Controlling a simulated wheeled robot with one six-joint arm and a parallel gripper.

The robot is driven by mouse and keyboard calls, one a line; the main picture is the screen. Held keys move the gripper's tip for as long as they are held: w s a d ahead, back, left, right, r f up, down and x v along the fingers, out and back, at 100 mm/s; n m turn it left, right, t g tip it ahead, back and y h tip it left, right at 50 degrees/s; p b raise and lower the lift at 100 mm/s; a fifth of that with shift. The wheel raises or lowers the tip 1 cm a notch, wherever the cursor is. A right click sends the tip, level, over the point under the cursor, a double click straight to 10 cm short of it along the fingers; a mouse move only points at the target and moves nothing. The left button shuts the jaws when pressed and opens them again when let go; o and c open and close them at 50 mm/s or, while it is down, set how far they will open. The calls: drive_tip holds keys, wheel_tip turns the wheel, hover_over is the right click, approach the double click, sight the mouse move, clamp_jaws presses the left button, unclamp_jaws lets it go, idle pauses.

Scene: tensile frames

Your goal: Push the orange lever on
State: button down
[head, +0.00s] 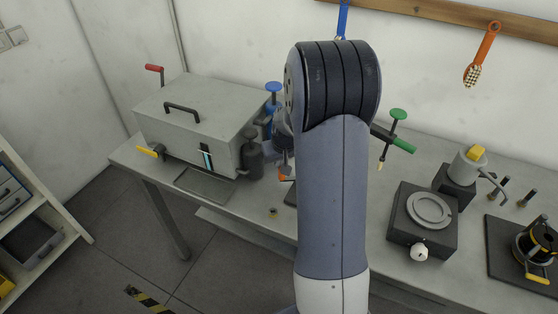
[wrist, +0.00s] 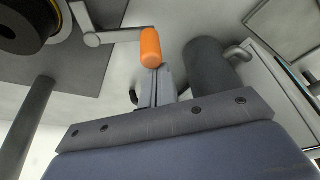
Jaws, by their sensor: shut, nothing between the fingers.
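The orange lever (wrist: 150,47) shows in the wrist view as an orange grip on a pale grey arm, which runs left to a round pivot on a grey plate. My gripper (wrist: 160,70) is shut and empty, with its fingertips right at the near end of the orange grip. I cannot tell whether they touch it. In the head view my gripper (head: 284,158) points down over the bench, partly hidden by my arm. A small orange piece (head: 286,179) shows just below it; my arm hides the rest of the lever.
A dark cylinder (wrist: 208,68) stands close right of my fingers in the wrist view. A grey lidded box (head: 195,115) with red and yellow handles stands left on the bench. A green-handled clamp (head: 397,115) and a black hotplate-like unit (head: 408,234) are to the right.

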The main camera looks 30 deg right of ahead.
drive_tip(key=shift+s+f+b, duration=0.1)
drive_tip(key=shift+f+b, duration=0.05)
drive_tip(key=shift+b, duration=0.2)
drive_tip(key=n+b, duration=0.1)
drive_tip(key=s+n+y+b, duration=0.1)
drive_tip(key=n+b, duration=0.1)
drive_tip(key=shift+s+a+f, duration=0.15)
drive_tip(key=shift+s+a, duration=0.15)
drive_tip(key=shift+a, duration=0.1)
drive_tip(key=s+n+b, duration=0.1)
drive_tip(key=n+b, duration=0.1)
drive_tip(key=b, duration=0.1)
drive_tip(key=shift+s+a+n+y, duration=0.2)
drive_tip(key=shift+s+n+y, duration=0.2)
drive_tip(key=s+n+b, duration=0.1)
drive_tip(key=n+b, duration=0.1)
drive_tip(key=shift+s+n+g+y, duration=0.3)
drive_tip(key=shift+s+y, duration=0.05)
drive_tip(key=shift+y, duration=0.05)
drive_tip(key=s+n+b, duration=0.1)
drive_tip(key=n+b, duration=0.1)
drive_tip(key=shift+s+d+r+n+g+y, duration=0.2)
drive_tip(key=shift+s+n+g+y, duration=0.1)
drive_tip(key=shift+s, duration=0.05)
drive_tip(key=shift+s+d, duration=0.15)
drive_tip(key=shift+s, duration=0.25)
